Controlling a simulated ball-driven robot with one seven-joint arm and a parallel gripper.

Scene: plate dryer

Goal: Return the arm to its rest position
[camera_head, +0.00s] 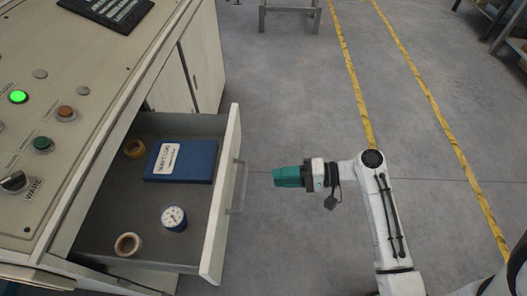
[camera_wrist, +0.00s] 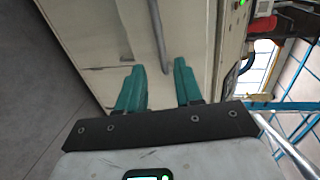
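My gripper (camera_head: 288,177) is at the end of my white arm, over the bare floor to the right of the open drawer in the head view. In the wrist view my gripper (camera_wrist: 160,85) has two teal fingers set apart with nothing between them. Its fingers point toward the drawer's pale front (camera_head: 222,195) and its bar handle (camera_head: 238,187). In the head view a gap shows between the fingertips and the handle. The handle (camera_wrist: 157,32) also shows beyond the fingers in the wrist view.
The open drawer holds a blue book (camera_head: 181,161), a round gauge (camera_head: 174,218) and two tape rolls (camera_head: 128,245). A control panel (camera_head: 45,100) with a lit green button (camera_head: 18,97) stands at the left. Grey floor (camera_head: 300,110) with yellow lines lies clear around my arm.

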